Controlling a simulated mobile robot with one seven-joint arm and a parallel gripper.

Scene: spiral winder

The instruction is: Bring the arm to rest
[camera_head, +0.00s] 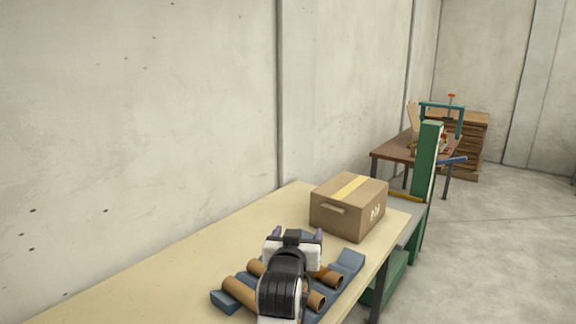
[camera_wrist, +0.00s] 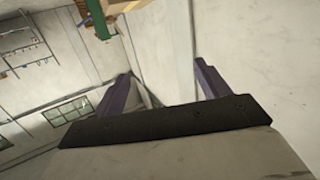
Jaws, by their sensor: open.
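My gripper (camera_head: 297,234) is over the right part of the long pale table (camera_head: 190,262), with my black and white wrist below it in the head view. Its two purple fingers stand wide apart. In the wrist view my gripper (camera_wrist: 165,85) shows open, with nothing between the fingers, and the concrete wall is beyond them. My wrist hides part of a blue-grey rack (camera_head: 348,262) holding several brown cylinders (camera_head: 239,293) on the table.
A closed cardboard box (camera_head: 348,207) with yellow tape stands on the table just behind and right of my gripper. A green machine (camera_head: 425,185) stands past the table's right end. A brown table (camera_head: 392,152) is farther back. The table's left part is bare.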

